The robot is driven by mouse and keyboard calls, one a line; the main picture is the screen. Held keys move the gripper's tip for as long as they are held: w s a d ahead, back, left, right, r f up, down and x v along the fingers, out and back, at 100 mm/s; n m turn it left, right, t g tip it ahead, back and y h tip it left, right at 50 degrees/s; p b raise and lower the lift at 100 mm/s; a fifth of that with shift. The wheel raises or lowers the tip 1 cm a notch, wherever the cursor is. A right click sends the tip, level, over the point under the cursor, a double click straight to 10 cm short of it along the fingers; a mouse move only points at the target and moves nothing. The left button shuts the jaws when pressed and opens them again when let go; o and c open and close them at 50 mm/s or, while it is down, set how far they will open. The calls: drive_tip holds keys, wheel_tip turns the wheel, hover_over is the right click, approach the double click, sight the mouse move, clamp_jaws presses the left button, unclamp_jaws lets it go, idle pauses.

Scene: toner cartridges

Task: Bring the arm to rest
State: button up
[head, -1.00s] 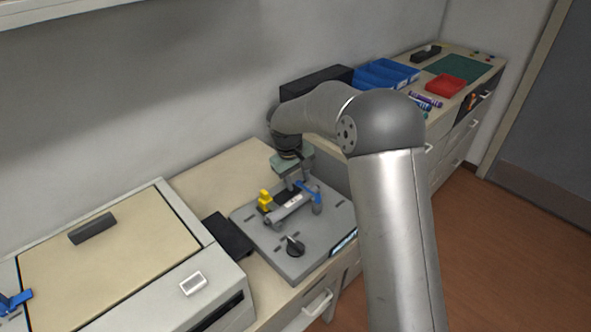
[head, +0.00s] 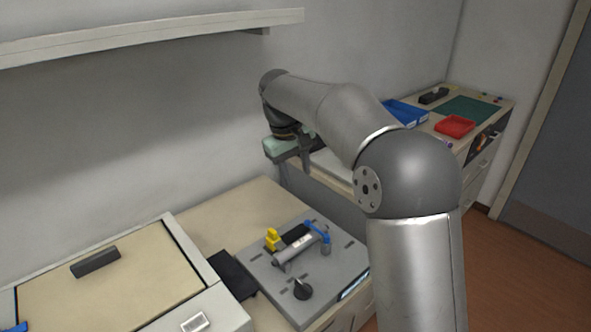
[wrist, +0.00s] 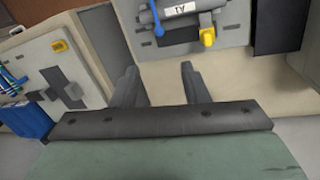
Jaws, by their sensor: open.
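My gripper (head: 294,168) is raised above the back of the bench in the head view, apart from the grey fixture plate (head: 342,266). In the wrist view the two fingers of my gripper (wrist: 160,85) stand apart with nothing between them. A grey cartridge (head: 300,248) lies on the fixture plate, beside a yellow clamp (head: 272,239) and a blue lever (head: 318,234). The cartridge's label (wrist: 180,9) and the yellow clamp (wrist: 208,37) also show at the top of the wrist view. My arm hides part of the bench behind it.
A beige-lidded machine (head: 120,275) stands at the left. A wall shelf (head: 150,37) runs above at the upper left. Blue bins (head: 408,113), a red tray (head: 455,126) and a green mat (head: 466,108) lie on the far counter. Open floor shows at the right.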

idle(0.3)
drive_tip(key=s+d+f+m, duration=0.1)
drive_tip(key=s+d, duration=0.4)
drive_tip(key=s, duration=0.3)
drive_tip(key=s+d+f+m, duration=0.1)
drive_tip(key=s+d+m, duration=0.1)
drive_tip(key=s+d, duration=0.5)
drive_tip(key=s+d+f+m+y, duration=0.1)
drive_tip(key=s+f, duration=0.3)
drive_tip(key=s, duration=0.5)
drive_tip(key=s+d+f+m, duration=0.1)
drive_tip(key=s+f, duration=0.4)
drive_tip(key=s, duration=0.5)
drive_tip(key=shift+d+m+g+y, duration=0.3)
drive_tip(key=shift+d+m+y, duration=0.1)
drive_tip(key=shift+m, duration=0.1)
